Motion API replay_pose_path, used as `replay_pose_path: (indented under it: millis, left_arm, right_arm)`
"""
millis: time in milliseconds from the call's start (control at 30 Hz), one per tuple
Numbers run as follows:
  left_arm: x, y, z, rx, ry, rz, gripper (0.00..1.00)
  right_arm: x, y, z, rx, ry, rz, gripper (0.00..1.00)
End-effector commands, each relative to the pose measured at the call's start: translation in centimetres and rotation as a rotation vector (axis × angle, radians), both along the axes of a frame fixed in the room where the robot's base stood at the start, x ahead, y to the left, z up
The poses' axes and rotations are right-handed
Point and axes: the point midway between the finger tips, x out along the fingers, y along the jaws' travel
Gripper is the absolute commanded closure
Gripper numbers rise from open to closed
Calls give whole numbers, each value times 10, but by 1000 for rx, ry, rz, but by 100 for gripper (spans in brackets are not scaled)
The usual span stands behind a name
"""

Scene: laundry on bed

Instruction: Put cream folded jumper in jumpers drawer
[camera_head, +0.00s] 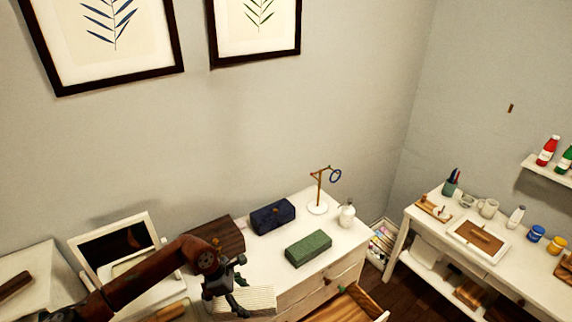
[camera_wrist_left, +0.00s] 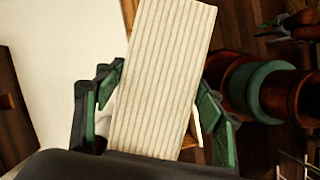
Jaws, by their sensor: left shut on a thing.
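The cream folded jumper (camera_head: 246,301) is a ribbed, flat block. My left gripper (camera_head: 240,284) is shut on it and holds it near the front of the white dresser. In the left wrist view the jumper (camera_wrist_left: 160,75) stands between the two green-padded fingers of the left gripper (camera_wrist_left: 157,92). An open drawer (camera_head: 352,303) with a wooden inside juts from the dresser's front, right of the jumper. I cannot read any label on it, and its lower part is cut off by the picture's edge. A dark shape at the wrist view's upper right may be my right gripper (camera_wrist_left: 290,25).
On the dresser top (camera_head: 335,240) are a green folded item (camera_head: 308,248), a dark blue box (camera_head: 273,217), a brown box (camera_head: 217,236), a stand with a blue ring (camera_head: 318,192) and a white bottle (camera_head: 346,215). A white desk (camera_head: 400,225) with several items stands to the right.

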Motion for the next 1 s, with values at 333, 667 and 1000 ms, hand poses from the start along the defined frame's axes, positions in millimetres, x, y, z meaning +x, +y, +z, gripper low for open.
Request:
replay_pose_path:
  millis: [333, 667, 1000]
  left_arm:
    - [-27, 28, 37, 5, -1, -628, 71]
    - [-59, 59, 87, 9, -3, -1316, 71]
    - [-78, 77, 105, 2, -2, -1701, 70]
  right_arm:
    - [-3, 0, 0, -1, 5, -1, 75]
    - [-3, 0, 0, 0, 3, 0, 75]
    - [-3, 0, -14, 0, 3, 0, 75]
